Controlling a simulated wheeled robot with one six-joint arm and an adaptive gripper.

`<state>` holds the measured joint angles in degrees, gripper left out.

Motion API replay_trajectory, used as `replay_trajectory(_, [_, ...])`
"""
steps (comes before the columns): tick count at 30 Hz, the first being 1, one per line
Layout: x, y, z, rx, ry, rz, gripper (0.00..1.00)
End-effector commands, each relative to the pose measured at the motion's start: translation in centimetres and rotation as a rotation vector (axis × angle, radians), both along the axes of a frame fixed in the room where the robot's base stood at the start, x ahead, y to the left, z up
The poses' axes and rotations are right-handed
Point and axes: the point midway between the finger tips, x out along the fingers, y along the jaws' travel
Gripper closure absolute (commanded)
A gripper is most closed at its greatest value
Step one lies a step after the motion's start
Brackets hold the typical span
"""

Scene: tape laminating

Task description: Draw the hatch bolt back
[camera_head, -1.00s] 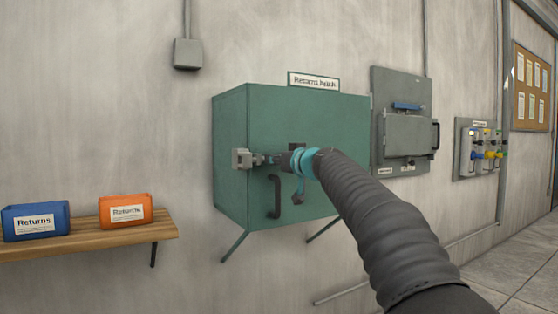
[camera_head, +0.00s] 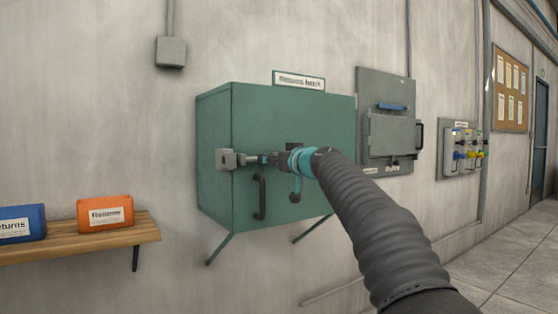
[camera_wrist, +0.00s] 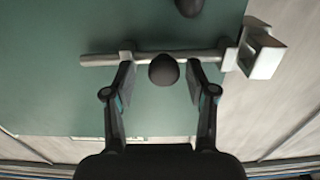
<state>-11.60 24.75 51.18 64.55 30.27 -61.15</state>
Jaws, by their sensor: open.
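The green hatch box (camera_head: 310,120) is on the wall, its door shut. A pale metal bolt rod (camera_wrist: 98,60) runs across its face in the wrist view, toward a square metal keeper (camera_wrist: 262,52), which is at the box's left edge in the head view (camera_head: 226,160). A dark round knob (camera_wrist: 163,72) stands out from the rod. My gripper (camera_wrist: 160,64) is open, one finger on each side of the knob with gaps. In the head view my gripper (camera_head: 272,159) is at the bolt and hides part of it. Whether the rod enters the keeper is unclear.
A black door handle (camera_head: 260,198) is just below the bolt. A shelf (camera_head: 90,240) at left holds an orange bin (camera_head: 105,212) and a blue bin (camera_head: 20,224).

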Motion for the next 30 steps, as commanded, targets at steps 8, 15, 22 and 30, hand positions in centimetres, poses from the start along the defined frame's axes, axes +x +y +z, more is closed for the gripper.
replay_trajectory(8, [-2.0, -1.9, 0.1, 0.000, 0.000, -0.004, 0.44])
replay_trajectory(15, [-5.2, -4.4, 0.1, 0.001, 0.000, -0.004, 0.44])
replay_trajectory(22, [-7.9, -6.6, 0.1, 0.001, -0.001, -0.004, 0.44])
replay_trajectory(30, [-9.2, -7.7, 0.0, 0.001, -0.001, -0.004, 0.44])
